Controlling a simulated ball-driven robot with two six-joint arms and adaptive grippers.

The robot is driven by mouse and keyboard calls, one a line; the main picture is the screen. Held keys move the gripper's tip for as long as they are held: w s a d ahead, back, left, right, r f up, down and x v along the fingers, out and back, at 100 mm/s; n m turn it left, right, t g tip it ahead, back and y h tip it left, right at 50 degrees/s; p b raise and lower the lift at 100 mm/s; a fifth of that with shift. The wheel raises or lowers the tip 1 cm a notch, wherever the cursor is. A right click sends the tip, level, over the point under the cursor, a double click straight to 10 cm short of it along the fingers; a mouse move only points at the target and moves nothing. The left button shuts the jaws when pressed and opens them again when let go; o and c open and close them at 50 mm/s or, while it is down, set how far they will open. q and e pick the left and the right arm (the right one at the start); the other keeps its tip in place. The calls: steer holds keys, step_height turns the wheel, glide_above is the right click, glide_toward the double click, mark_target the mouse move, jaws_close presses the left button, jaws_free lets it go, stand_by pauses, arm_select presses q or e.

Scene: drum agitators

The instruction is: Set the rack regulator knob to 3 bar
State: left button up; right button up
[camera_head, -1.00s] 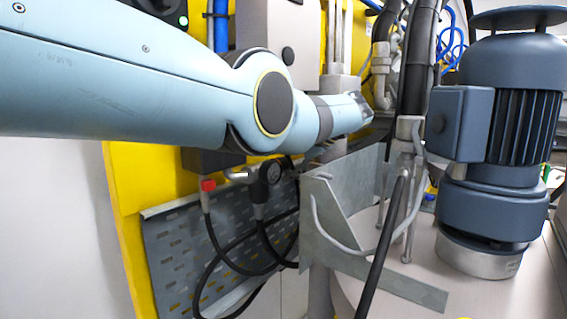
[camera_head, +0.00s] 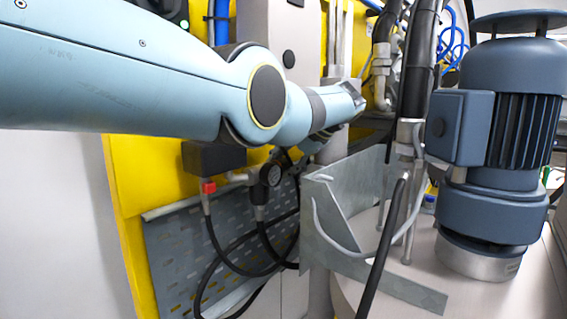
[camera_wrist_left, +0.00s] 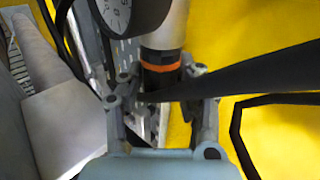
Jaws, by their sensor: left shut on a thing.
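The regulator knob (camera_wrist_left: 160,80) is dark, with an orange ring, below a grey metal body in the left wrist view. My left gripper (camera_wrist_left: 161,87) has one finger on each side of the knob and is shut on it. A round gauge (camera_wrist_left: 118,14) with a pale dial sits beside the regulator, cut by the top edge; its reading is too small and partial to tell. In the head view my left arm reaches across from the left, and I cannot make out its fingers or the knob there. My right gripper is in neither view.
A dark band crosses the right of the wrist view, close to the gripper. In the head view, a grey bracket (camera_head: 345,215), black hoses (camera_head: 265,232) and a perforated plate (camera_head: 185,265) lie below the arm. A blue-grey motor (camera_head: 500,120) stands at right.

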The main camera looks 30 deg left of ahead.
arm_select(q)
steer(key=o, duration=1.2)
steer(key=v, duration=1.2)
steer(key=shift+o, duration=0.4)
